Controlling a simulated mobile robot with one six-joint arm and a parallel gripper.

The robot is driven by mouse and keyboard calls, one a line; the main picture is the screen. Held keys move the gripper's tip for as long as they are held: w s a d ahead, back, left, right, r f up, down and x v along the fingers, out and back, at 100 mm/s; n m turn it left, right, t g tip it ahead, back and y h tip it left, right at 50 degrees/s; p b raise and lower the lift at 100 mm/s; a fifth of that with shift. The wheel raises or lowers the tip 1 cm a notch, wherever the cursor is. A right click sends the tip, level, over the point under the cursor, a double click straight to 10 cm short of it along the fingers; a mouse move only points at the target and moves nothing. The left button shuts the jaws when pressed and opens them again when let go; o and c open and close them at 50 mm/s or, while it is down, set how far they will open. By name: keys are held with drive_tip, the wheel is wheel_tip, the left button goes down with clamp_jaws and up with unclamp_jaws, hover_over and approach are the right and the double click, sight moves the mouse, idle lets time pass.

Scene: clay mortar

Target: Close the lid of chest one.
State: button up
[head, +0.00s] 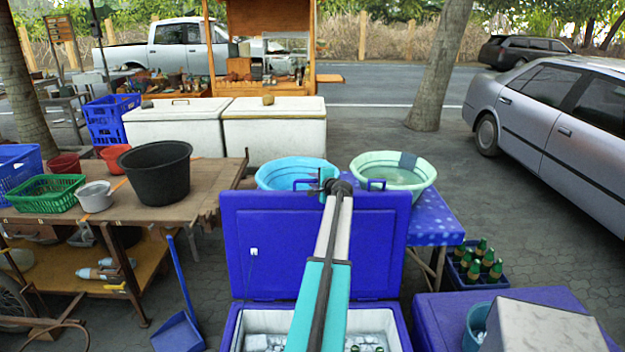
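A blue chest stands directly in front of me with its blue lid (375,245) raised upright at the back. Its pale inside (261,325) holds ice and several bottles, partly hidden by my arm. No label marks it as chest one, but it is the one blue chest seen open. My arm reaches forward over the chest, across the middle of the lid. My gripper (325,183) is at the lid's top edge, small and partly hidden by the wrist. I cannot tell whether it touches the lid or whether its fingers are open.
A second blue chest (440,315) at the lower right carries a grey box (545,328). Two basins (285,172) stand on a blue-clothed table behind the lid. A wooden table (125,205) and a blue dustpan (178,332) are left. A bottle crate (476,268) is right.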

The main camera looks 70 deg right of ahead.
drive_tip(key=shift+w+d+f, duration=0.2)
drive_tip(key=shift+w+d, duration=0.15)
drive_tip(key=shift+w, duration=0.05)
clamp_jaws()
drive_tip(key=shift+a, duration=0.1)
